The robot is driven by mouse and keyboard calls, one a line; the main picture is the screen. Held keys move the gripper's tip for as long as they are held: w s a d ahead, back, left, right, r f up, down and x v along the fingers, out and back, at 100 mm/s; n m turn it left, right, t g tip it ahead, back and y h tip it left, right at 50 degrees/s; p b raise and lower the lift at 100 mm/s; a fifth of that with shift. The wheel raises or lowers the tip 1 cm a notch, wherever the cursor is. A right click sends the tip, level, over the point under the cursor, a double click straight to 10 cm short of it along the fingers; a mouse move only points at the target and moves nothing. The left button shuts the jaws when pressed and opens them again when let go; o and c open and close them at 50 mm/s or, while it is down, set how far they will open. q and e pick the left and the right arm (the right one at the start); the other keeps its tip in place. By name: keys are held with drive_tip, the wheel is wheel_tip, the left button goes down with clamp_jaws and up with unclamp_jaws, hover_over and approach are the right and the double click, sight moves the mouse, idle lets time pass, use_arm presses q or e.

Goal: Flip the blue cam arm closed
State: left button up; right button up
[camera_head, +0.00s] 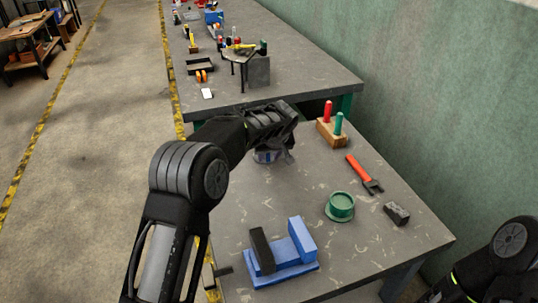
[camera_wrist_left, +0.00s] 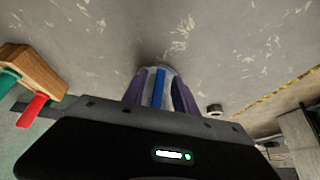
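My left gripper (camera_head: 278,157) points down at the far part of the near table, over a small round grey and blue fixture (camera_head: 266,156) that it mostly hides. In the left wrist view, my left gripper (camera_wrist_left: 160,90) has its two purple-grey fingers on either side of a narrow blue bar, apparently the blue cam arm (camera_wrist_left: 159,88). Light grey shows between the bar and the fingers, so the gripper looks open around it; contact cannot be made out. My right arm shows at the lower right of the head view, with its gripper out of frame.
A wooden block with red and green pegs (camera_head: 331,131) stands beyond the gripper to the right. A red-handled tool (camera_head: 363,172), a green round dish (camera_head: 340,207), a dark block (camera_head: 396,213) and a blue vise (camera_head: 284,266) are on the near table (camera_head: 225,225).

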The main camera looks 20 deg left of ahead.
use_arm(q)
drive_tip(key=b+v, duration=0.1)
drive_tip(key=v, duration=0.6)
drive_tip(key=shift+s+r, duration=0.2)
drive_tip(key=shift+r, duration=0.1)
drive_tip(key=shift+c, duration=0.4)
